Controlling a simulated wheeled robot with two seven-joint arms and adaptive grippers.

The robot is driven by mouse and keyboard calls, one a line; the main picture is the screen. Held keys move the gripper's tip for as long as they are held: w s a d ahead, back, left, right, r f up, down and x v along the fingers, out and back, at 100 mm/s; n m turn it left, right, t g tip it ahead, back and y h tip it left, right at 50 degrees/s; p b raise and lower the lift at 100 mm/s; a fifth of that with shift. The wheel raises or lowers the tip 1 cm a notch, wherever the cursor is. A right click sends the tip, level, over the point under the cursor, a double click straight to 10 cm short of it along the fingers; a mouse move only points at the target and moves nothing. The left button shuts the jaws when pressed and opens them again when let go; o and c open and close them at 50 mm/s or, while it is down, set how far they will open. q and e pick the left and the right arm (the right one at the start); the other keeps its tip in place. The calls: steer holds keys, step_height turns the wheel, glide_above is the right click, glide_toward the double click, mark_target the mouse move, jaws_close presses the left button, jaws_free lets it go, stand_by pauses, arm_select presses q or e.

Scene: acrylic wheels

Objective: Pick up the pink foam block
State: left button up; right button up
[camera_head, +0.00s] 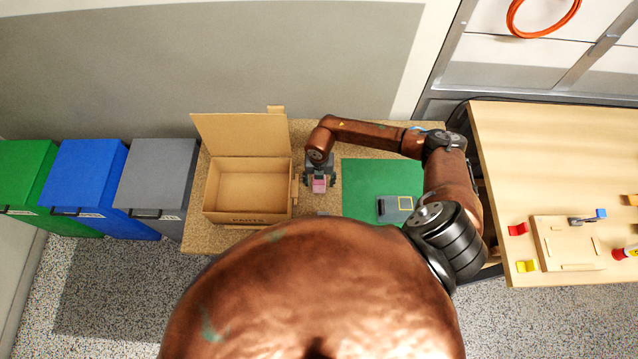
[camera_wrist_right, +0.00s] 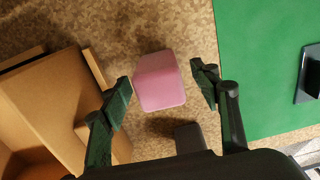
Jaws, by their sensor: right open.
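The pink foam block (camera_head: 319,185) sits on the brown speckled table between the cardboard box and the green mat. My right gripper (camera_head: 320,182) is over it, with its fingers spread. In the right wrist view the pink block (camera_wrist_right: 159,81) lies between the two open fingertips (camera_wrist_right: 160,84), with a visible gap on each side. I cannot tell the exact height of the fingers over the table. My left gripper is not in view.
An open cardboard box (camera_head: 249,217) stands close to the left of the block. A green mat (camera_head: 362,178) with a grey item (camera_head: 388,210) lies to the right. A small dark object (camera_wrist_right: 188,138) lies near the block. Bins stand far left.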

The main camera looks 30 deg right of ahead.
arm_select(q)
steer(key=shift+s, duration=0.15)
arm_select(e)
steer(key=shift+w, duration=0.1)
steer(key=shift+c, duration=0.7)
steer(key=c, duration=0.5)
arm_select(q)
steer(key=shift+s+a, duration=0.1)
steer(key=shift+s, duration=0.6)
arm_select(e)
steer(key=shift+c, duration=1.1)
